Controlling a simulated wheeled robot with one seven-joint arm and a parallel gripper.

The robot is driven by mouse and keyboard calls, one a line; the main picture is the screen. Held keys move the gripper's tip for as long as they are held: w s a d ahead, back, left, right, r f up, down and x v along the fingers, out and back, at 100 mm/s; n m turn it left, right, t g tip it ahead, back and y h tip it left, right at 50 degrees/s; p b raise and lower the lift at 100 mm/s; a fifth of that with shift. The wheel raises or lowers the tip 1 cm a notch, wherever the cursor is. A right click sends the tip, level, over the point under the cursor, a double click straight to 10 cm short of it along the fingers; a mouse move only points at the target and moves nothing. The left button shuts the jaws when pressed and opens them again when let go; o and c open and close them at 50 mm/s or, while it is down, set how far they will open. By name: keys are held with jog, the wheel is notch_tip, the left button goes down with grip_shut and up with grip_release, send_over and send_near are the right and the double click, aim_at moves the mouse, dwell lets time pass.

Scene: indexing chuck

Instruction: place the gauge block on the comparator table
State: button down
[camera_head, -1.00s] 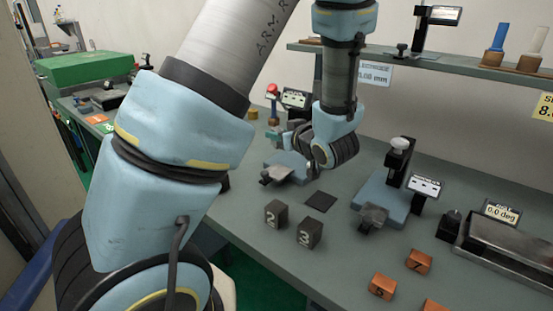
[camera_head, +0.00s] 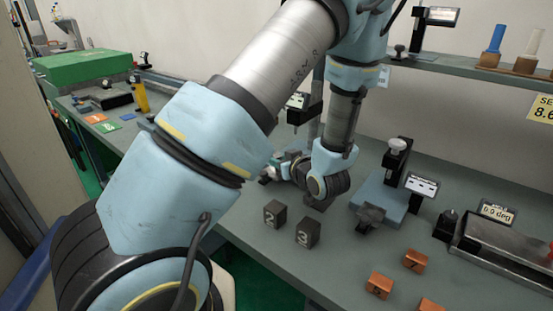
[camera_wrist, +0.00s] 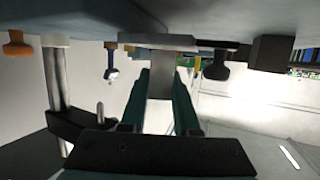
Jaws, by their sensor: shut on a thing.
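In the wrist view my gripper (camera_wrist: 160,85) has its two dark green fingers shut on a plain grey block, the gauge block (camera_wrist: 160,83). The block's far end is close to a pale slab (camera_wrist: 158,41); I cannot tell whether they touch. In the head view my gripper (camera_head: 268,174) is low over the bench, left of my wrist, and the block is not clear there. A stand with a small display (camera_head: 297,101) rises behind my wrist; its base is mostly hidden. A second stand with a blue base (camera_head: 368,197) is to the right. I cannot tell for certain which carries the comparator table.
Dark blocks marked 2 (camera_head: 274,214) and 3 (camera_head: 307,233) stand in front of my wrist. Copper blocks (camera_head: 415,262) lie at the front right. A vise-like fixture (camera_head: 500,246) is at the right. In the wrist view a post (camera_wrist: 58,90) stands close at left.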

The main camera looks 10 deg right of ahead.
jog(key=shift+f, duration=0.2)
jog(key=c, duration=0.6)
grip_release()
jog(key=shift+c, duration=0.2)
jog(key=shift+r, duration=0.2)
jog(key=b+v, duration=0.2)
jog(key=v, duration=1)
